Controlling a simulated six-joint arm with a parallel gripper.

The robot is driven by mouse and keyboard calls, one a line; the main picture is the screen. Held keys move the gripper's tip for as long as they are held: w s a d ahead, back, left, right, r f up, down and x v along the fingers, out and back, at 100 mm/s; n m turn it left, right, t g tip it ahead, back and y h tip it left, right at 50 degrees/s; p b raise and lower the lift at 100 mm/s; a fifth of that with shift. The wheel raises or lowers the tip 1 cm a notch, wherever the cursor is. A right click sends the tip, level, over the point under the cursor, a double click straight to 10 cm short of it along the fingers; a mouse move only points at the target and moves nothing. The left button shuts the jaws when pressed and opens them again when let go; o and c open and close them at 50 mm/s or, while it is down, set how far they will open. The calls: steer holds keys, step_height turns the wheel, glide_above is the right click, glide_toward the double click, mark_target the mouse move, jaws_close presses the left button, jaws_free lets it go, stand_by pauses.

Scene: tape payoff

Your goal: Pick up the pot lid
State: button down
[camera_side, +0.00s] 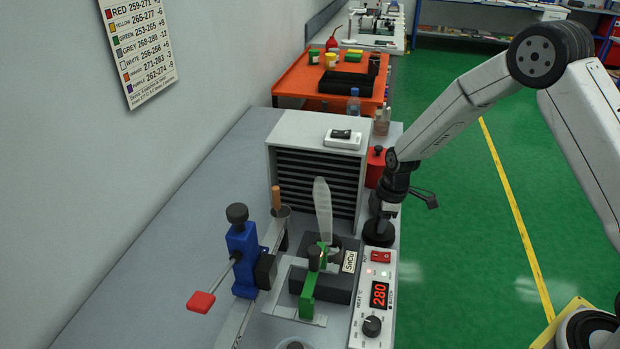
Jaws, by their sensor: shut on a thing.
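My gripper (386,205) points down at the right side of the bench, behind the control box. It is shut on the pot lid (378,239), a dark round disc directly below the fingers. The fingers hide the top of the lid, and I cannot tell whether the lid touches the bench. The solder pot (341,291), a dark block with an "SnCu" label, stands to the left and nearer the camera. A green bracket and a pale upright strip partly hide the pot's top.
The control box (359,331) with a red switch and a 280 display stands right of the pot. A grey slatted cabinet (303,130) rises behind. A red can (374,170) is close behind my gripper. A blue clamp (243,258) stands left. Green floor lies right.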

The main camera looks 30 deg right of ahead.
steer(key=s+r, duration=1.1)
steer(key=s, duration=0.3)
steer(key=shift+r, duration=0.4)
stand_by(0.4)
steer(key=w+a+r+n, duration=0.1)
steer(key=w+a+n, duration=0.2)
steer(key=w+a, duration=0.3)
steer(key=w+a+r+n, duration=0.1)
steer(key=w+a+n, duration=0.2)
steer(key=w+a, duration=0.3)
steer(key=a, duration=0.5)
steer(key=shift+r+g, duration=0.2)
steer(key=shift+g, duration=0.1)
steer(key=shift+f, duration=0.15)
